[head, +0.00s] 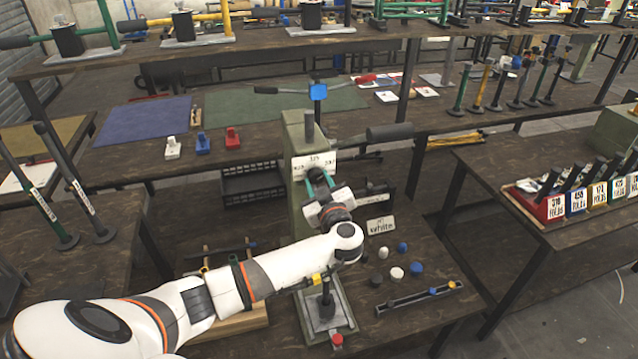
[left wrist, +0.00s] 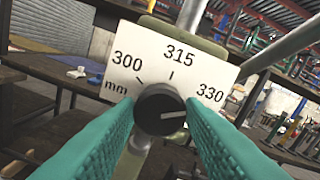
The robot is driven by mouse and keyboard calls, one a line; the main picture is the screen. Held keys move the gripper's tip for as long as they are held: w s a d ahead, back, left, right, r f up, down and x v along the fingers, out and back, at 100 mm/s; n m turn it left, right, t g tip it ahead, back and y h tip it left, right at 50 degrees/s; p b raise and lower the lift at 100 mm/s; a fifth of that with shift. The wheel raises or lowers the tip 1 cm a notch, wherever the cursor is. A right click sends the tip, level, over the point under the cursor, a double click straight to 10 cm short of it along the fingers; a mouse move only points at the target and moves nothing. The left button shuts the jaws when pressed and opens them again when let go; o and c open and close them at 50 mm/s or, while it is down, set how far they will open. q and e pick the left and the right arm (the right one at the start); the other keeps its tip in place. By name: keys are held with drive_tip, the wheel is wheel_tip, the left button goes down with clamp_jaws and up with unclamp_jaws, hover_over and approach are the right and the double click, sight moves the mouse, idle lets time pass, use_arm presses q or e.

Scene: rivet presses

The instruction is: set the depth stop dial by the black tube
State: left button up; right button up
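The depth stop dial (left wrist: 160,112) is a dark round knob on a white plate (left wrist: 168,65) marked 300, 315 and 330 mm. Its pale pointer line points right, beyond the 330 mark. The plate also shows on the green press (head: 300,130) in the head view. My left gripper (left wrist: 160,108) has its teal fingers on either side of the knob, seemingly touching it; it also shows in the head view (head: 317,183). A dark tube (head: 228,250) with a blue end lies on a wooden stand, partly hidden by my left arm. My right gripper is out of view.
A slotted rail (head: 420,296) with blue and yellow pieces lies at the bench's right. A black handle (head: 390,133) juts right from the press. Long tools stand at the left (head: 60,190).

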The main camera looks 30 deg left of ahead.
use_arm(q)
drive_tip(key=shift+s+n+p, duration=0.1)
drive_tip(key=shift+n+p, duration=0.7)
drive_tip(key=shift+p, duration=0.55)
drive_tip(key=shift+n+p, duration=0.5)
drive_tip(key=shift+n, duration=0.3)
drive_tip(key=n, duration=0.4)
drive_tip(key=shift+f+n, duration=0.25)
drive_tip(key=shift+n, duration=0.05)
drive_tip(key=shift+n+b, duration=0.6)
drive_tip(key=shift+n, duration=1.3)
drive_tip(key=o, duration=1)
drive_tip(key=shift+r+n, duration=0.1)
drive_tip(key=shift+n, duration=0.2)
